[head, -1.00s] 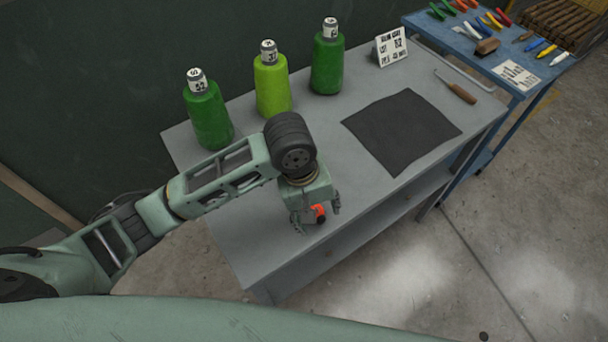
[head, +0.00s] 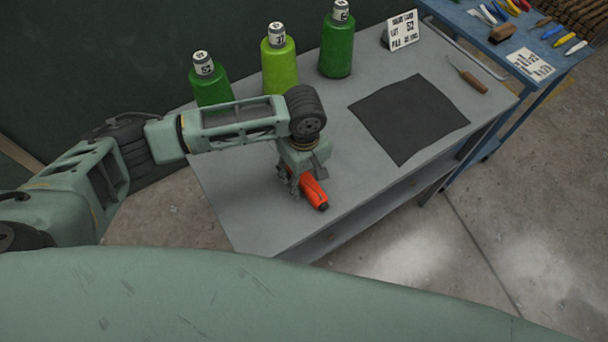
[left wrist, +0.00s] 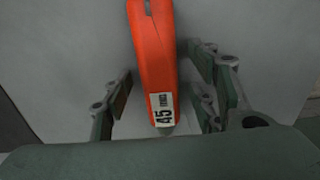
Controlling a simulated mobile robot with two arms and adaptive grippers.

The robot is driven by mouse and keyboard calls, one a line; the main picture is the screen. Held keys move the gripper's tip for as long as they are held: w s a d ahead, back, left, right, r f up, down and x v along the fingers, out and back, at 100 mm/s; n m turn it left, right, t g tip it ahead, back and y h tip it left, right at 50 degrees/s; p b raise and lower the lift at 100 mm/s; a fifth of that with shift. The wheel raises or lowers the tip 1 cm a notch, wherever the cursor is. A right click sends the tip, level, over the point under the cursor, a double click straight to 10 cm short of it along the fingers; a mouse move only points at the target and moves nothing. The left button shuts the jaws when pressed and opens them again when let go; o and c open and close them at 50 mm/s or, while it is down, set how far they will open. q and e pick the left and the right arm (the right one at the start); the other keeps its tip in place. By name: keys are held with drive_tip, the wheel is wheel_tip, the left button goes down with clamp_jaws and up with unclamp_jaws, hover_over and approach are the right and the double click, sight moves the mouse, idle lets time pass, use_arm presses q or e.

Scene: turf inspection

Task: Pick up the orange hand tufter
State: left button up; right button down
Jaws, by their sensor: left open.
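The orange hand tufter (head: 315,192) lies on the grey bench near its front edge, partly hidden by my left gripper in the head view. In the left wrist view the tufter (left wrist: 153,55) runs down between the fingers, with a white label reading 45 near its lower end. My left gripper (head: 296,188) is over the tufter, its fingers pointing down. In the left wrist view the left gripper (left wrist: 163,100) is open, with fingers on both sides of the tufter and a visible gap on each side. My right gripper is not in view.
The grey bench (head: 240,205) also bears several green yarn cones, including a light green one (head: 279,65), a dark mat (head: 410,115), a sign card (head: 403,32) and a wooden-handled tool (head: 470,78). A blue table (head: 460,20) with several tools stands at the back right.

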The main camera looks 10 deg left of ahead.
use_arm(q)
drive_tip(key=shift+f, duration=0.15)
clamp_jaws()
idle(0.4)
